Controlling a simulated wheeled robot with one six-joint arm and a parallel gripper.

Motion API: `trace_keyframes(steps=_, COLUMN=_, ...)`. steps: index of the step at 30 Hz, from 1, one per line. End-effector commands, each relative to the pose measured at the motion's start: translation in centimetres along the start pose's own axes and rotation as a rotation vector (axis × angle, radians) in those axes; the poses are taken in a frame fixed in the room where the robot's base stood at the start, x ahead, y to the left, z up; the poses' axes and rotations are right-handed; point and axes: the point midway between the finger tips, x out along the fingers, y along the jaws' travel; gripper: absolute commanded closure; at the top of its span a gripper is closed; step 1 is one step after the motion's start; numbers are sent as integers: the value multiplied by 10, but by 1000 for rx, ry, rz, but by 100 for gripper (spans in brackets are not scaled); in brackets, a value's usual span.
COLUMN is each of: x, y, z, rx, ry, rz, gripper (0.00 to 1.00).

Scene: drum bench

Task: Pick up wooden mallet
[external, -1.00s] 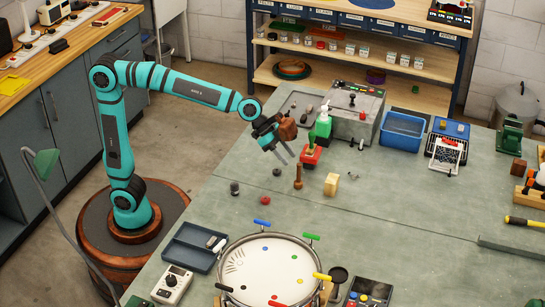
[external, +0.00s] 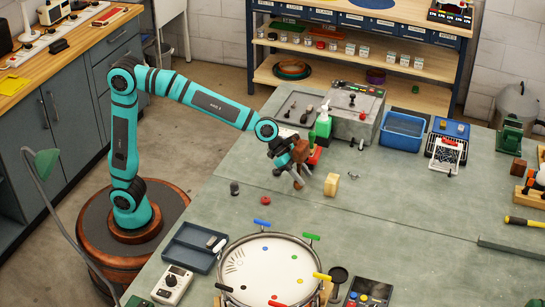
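A small upright wooden piece (external: 298,185), which looks like the wooden mallet, stands on the grey-green bench. It is now largely hidden behind my gripper. My gripper (external: 300,178) points down at it, with its two grey fingers apart and the piece at or between their tips. Whether they touch it is too small to tell. A brown rounded part beside the fingers moves with my wrist and seems to be mine.
A tan block (external: 331,184) stands close to the right of my gripper. A red-based tool (external: 314,157) and a green bottle (external: 323,124) stand just behind. A dark knob (external: 234,188) and a red piece (external: 265,200) lie left. A drum (external: 268,268) is in front.

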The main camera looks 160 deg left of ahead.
Motion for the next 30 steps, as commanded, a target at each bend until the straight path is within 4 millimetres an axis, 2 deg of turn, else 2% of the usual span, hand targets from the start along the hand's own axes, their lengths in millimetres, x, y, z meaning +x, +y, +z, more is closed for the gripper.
trace_keyframes(steps=3, x=0, y=0, z=0, rx=0, ry=0, rz=0, gripper=60)
trace_keyframes(steps=4, x=0, y=0, z=0, rx=0, ry=0, rz=0, gripper=64)
trace_keyframes(steps=9, x=-1, y=0, z=0, rx=0, ry=0, rz=0, gripper=98)
trace_keyframes(steps=10, x=-1, y=0, z=0, rx=0, ry=0, rz=0, gripper=100)
trace_keyframes(steps=20, x=-3, y=0, z=-2, rx=0, ry=1, rz=0, gripper=100)
trace_keyframes(steps=23, x=-9, y=0, z=-9, rx=0, ry=2, rz=0, gripper=100)
trace_keyframes(steps=30, x=-39, y=0, z=-38, rx=1, ry=2, rz=-1, gripper=100)
